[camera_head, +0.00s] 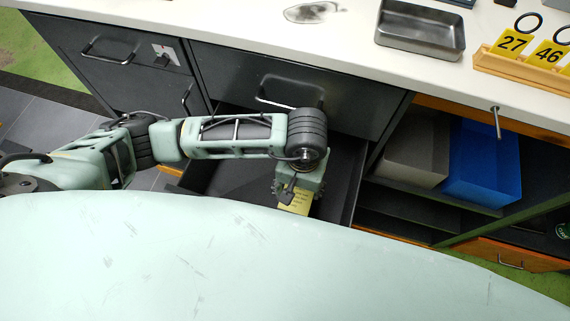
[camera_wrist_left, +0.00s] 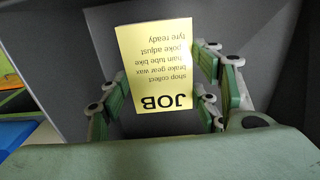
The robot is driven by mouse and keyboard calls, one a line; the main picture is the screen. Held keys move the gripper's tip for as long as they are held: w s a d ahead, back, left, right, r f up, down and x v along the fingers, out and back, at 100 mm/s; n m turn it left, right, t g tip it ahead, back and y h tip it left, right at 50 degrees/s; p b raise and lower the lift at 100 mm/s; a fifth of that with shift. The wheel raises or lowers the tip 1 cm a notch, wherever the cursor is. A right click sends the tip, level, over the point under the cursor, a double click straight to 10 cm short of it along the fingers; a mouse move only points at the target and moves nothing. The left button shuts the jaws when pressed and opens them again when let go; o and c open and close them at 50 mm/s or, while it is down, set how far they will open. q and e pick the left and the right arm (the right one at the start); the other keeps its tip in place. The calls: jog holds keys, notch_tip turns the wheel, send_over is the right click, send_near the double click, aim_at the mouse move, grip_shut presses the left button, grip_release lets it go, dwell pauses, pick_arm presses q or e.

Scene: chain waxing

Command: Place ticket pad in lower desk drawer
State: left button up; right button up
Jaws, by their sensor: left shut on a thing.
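The ticket pad (camera_wrist_left: 160,68) is a yellow pad with dark print headed JOB. It sits between the fingers of my left gripper (camera_wrist_left: 163,98), which is shut on it. In the head view the pad (camera_head: 296,202) shows below my left wrist, with my left gripper (camera_head: 293,195) partly hidden by the wrist and by my pale green body. The lower desk drawer (camera_head: 345,180) is dark and pulled open. The gripper and pad are over its inside. I cannot tell whether the pad touches the drawer floor. My right gripper is not in view.
Above the open drawer is a closed upper drawer (camera_head: 290,95) with a metal handle. A white worktop (camera_head: 250,25) holds a metal tray (camera_head: 420,30) and a wooden rack with yellow number tags (camera_head: 512,42). Right of the drawer, shelves hold a grey bin (camera_head: 415,150) and a blue bin (camera_head: 483,165).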

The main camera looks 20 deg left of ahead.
pick_arm(q)
jog(key=b, duration=0.4)
send_over(270, 178)
notch_tip(270, 178, down, 8)
jog(key=shift+r, duration=0.1)
notch_tip(270, 178, down, 3)
jog(key=shift+f+b, duration=0.2)
jog(key=shift+b, duration=0.6)
jog(key=shift+f, duration=0.3)
jog(key=o, duration=1.2)
jog(key=shift+f, duration=0.1)
